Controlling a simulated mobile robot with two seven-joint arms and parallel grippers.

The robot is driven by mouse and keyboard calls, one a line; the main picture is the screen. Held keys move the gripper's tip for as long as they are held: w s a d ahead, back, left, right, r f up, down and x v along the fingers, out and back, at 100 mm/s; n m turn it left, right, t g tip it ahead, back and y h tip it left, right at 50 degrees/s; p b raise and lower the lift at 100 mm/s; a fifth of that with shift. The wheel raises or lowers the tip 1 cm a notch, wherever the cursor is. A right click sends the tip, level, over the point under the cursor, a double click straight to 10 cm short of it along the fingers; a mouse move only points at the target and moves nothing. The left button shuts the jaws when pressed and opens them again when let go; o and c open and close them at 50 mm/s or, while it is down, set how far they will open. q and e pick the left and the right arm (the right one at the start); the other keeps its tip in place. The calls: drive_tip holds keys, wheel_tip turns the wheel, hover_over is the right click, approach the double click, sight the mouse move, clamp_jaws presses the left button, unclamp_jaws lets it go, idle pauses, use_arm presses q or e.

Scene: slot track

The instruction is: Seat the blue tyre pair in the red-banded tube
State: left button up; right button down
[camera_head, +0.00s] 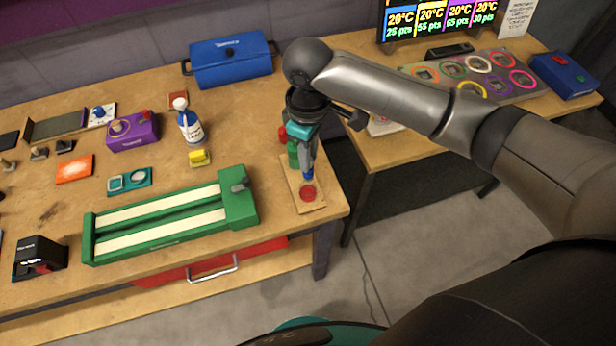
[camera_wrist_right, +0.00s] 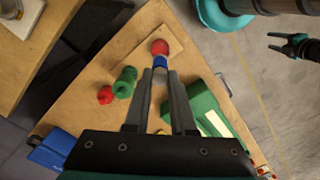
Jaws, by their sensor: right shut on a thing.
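My right gripper (camera_head: 307,172) is shut on the blue tyre pair (camera_wrist_right: 161,63), which shows as a small blue piece (camera_head: 308,177) at the fingertips.
A green piece (camera_wrist_right: 125,82) and another red piece (camera_wrist_right: 105,95) stand beside my right gripper. The wooden board (camera_head: 318,207) lies near the bench corner. A green slot track (camera_head: 160,220) is to the left. A blue toolbox (camera_head: 230,62) stands behind.

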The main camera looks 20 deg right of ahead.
sight(308, 178)
wheel_tip(308, 178, down, 3)
drive_tip(key=shift+f, duration=0.55)
wheel_tip(308, 178, down, 4)
drive_tip(key=shift+r+b, duration=0.1)
drive_tip(key=shift+b, duration=0.5)
use_arm(q)
drive_tip(key=shift+w+d+f, duration=0.25)
drive_tip(key=shift+w+f, duration=0.2)
drive_tip(key=shift+f, duration=0.25)
use_arm(e)
drive_tip(key=c, duration=0.8)
unclamp_jaws()
drive_tip(key=shift+o, duration=0.2)
